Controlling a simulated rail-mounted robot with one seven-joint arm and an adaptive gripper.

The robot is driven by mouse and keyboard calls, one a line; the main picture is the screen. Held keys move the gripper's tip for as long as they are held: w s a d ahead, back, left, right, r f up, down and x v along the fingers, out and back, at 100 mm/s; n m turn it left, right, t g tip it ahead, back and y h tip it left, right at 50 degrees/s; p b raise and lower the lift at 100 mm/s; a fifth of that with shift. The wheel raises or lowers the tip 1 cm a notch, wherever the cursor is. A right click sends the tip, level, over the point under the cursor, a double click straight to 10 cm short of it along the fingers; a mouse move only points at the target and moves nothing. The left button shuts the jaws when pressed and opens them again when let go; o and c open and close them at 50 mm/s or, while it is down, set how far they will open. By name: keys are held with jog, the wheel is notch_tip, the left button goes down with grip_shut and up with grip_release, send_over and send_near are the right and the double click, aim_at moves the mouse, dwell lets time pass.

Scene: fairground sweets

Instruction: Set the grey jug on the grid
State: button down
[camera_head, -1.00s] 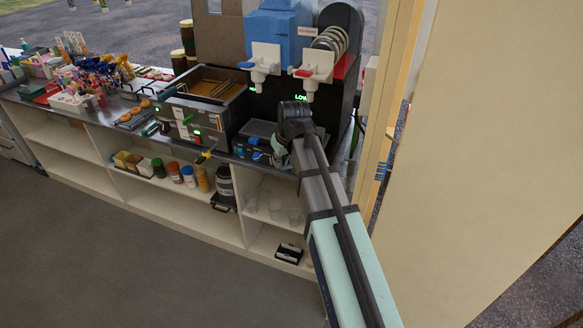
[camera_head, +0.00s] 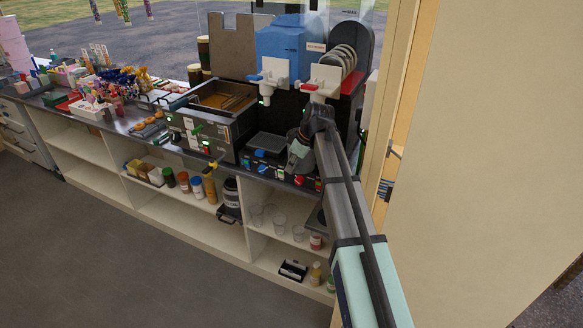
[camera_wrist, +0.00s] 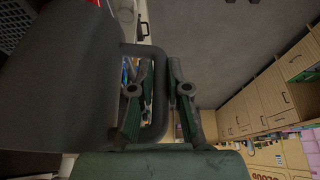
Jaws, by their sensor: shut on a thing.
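The grey jug (camera_wrist: 60,75) fills the left of the wrist view, its dark body close to the camera. My gripper (camera_wrist: 158,115) is shut on its loop handle (camera_wrist: 160,60), with one finger inside the loop and the other outside. In the head view my gripper (camera_head: 300,155) is at the counter in front of the drink machine, and my arm hides much of that spot. The jug cannot be told apart clearly there. A dark mesh (camera_wrist: 12,25) shows at the upper left corner of the wrist view; it may be the grid. I cannot tell whether jug and mesh touch.
The blue-topped machine (camera_head: 290,45) with white dispensers (camera_head: 272,78) stands behind my gripper. A black scale-like device (camera_head: 267,146) and a dark fryer-like box (camera_head: 215,115) stand to the left. A cream wall panel (camera_head: 480,130) borders the right. Glass cups (camera_head: 279,223) sit on the shelf below.

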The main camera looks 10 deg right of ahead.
jog(key=shift+w+d+f+b, duration=0.15)
jog(key=shift+w+d, duration=0.5)
jog(key=shift+w, duration=0.45)
jog(key=shift+w+d+f+b, duration=0.15)
jog(key=shift+w+d, duration=0.55)
jog(key=shift+w, duration=0.4)
jog(key=shift+w+d+b, duration=0.15)
jog(key=shift+w+d, duration=0.5)
jog(key=shift+w, duration=0.45)
jog(key=shift+w+d+f+b, duration=0.1)
jog(key=shift+w+d, duration=0.35)
jog(key=shift+w, duration=0.25)
jog(key=shift+w+d+f+b, duration=0.15)
jog(key=shift+w+d, duration=0.3)
jog(key=shift+w, duration=0.25)
jog(key=shift+w+d+f+b, duration=0.1)
jog(key=shift+w+d, duration=0.35)
jog(key=shift+w, duration=0.25)
jog(key=shift+f, duration=0.2)
jog(key=c, duration=1.1)
grip_release()
jog(key=shift+o, duration=0.2)
jog(key=shift+r, duration=0.1)
